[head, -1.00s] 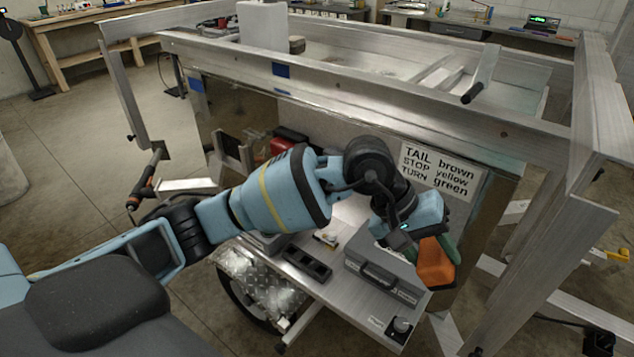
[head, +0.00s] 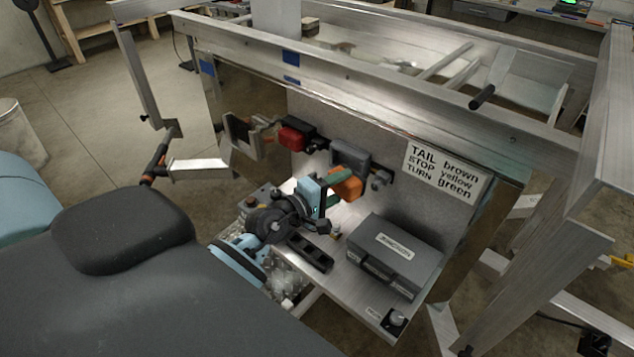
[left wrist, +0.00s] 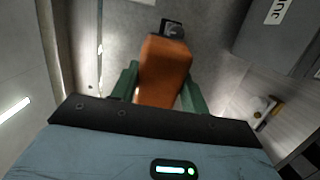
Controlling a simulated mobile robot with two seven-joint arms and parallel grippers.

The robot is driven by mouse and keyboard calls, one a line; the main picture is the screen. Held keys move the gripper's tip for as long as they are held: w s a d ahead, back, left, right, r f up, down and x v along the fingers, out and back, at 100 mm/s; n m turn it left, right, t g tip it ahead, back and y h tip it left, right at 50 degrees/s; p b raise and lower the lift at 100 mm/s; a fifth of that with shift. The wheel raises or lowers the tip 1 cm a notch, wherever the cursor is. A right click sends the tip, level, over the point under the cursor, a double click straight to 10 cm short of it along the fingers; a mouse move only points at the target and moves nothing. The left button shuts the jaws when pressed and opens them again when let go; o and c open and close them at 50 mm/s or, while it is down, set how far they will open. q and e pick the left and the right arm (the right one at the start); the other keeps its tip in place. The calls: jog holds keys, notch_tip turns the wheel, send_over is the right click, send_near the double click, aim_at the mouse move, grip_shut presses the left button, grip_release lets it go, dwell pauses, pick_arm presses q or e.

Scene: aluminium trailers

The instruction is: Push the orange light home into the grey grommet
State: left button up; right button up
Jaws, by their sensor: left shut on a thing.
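My left gripper (head: 340,187) is shut on the orange light (head: 347,184), in front of the upright metal panel. Its green fingers grip the light from both sides, and the light also shows between them in the left wrist view (left wrist: 164,72). A grey block (head: 351,156), which looks like the grey grommet, is on the panel just behind and above the light. I cannot tell whether they touch. In the left wrist view a small dark square part (left wrist: 172,27) shows past the light's far end. My right gripper is not in view.
A red light (head: 292,139) is on the panel to the left. A wiring sign (head: 443,172) is at the right. A trailer rail (head: 400,112) runs above.

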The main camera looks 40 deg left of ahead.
aim_at(338, 169)
pick_arm(q)
jog(key=s+a+f+n+t+y, duration=0.1)
jog(key=a+f+n+y, duration=0.1)
jog(key=a, duration=0.3)
jog(key=shift+s+a+f+y, duration=0.15)
jog(key=shift+s+a+y, duration=0.25)
jog(key=shift+y, duration=0.1)
jog(key=shift+w+d, duration=0.15)
jog(key=shift+w, duration=1.3)
jog(key=shift+w+d, duration=0.15)
jog(key=shift+w, duration=1.25)
jog(key=shift+w+d, duration=0.15)
jog(key=shift+w, duration=1.4)
dwell(0.3)
jog(key=o, duration=1.1)
jog(key=shift+o, duration=0.2)
